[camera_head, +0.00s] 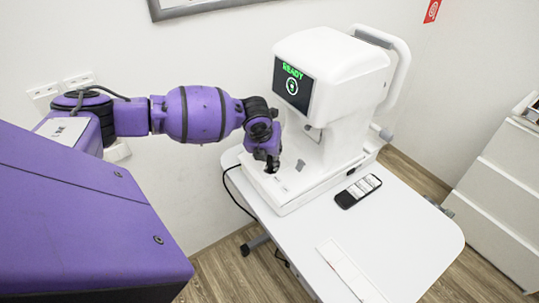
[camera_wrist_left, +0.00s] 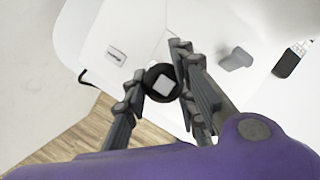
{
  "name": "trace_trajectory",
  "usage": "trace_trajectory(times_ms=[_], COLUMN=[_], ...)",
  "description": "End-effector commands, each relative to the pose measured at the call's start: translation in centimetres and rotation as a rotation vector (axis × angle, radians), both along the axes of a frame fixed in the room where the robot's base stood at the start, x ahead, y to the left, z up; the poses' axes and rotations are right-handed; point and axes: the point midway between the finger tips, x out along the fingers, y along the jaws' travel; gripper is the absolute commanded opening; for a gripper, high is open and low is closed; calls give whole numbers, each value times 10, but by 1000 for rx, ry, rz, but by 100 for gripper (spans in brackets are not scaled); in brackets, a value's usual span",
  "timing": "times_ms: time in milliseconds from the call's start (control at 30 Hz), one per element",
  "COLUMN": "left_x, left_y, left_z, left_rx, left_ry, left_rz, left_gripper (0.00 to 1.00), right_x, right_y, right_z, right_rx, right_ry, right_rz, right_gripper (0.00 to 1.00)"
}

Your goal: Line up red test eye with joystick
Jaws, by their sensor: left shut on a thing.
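The white eye test machine (camera_head: 335,100) stands on the white table (camera_head: 400,245). Its dark screen (camera_head: 291,86) shows green "READY" text above a round green and white symbol. No red test eye can be made out on the screen. My left gripper (camera_head: 271,166) is down at the left front of the machine's base. In the left wrist view, the fingers of my left gripper (camera_wrist_left: 163,88) are closed around the black joystick (camera_wrist_left: 154,72), which has a pale square on top. In the head view the joystick is mostly hidden by the gripper. My right gripper is not in view.
A dark remote-like device (camera_head: 358,191) lies on the table right of the base. A flat white strip (camera_head: 350,270) lies near the front. A grey knob (camera_head: 300,165) stands on the base beside my gripper. White drawers (camera_head: 505,170) stand at the right.

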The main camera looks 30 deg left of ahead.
Motion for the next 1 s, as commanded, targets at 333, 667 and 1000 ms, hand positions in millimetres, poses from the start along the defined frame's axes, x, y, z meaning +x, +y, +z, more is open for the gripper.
trace_trajectory(times_ms=[333,667,1000], left_x=[-1,0,1], left_y=[-1,-3,-4], left_z=[-2,-1,-1], left_rx=[-2,-3,-3], left_ry=[3,2,2], left_rz=[-1,-1,-2], left_gripper=[0,0,0], right_x=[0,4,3], right_y=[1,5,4], right_z=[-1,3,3], right_rx=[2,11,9], right_ry=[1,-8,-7], right_rz=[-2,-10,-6], right_gripper=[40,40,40])
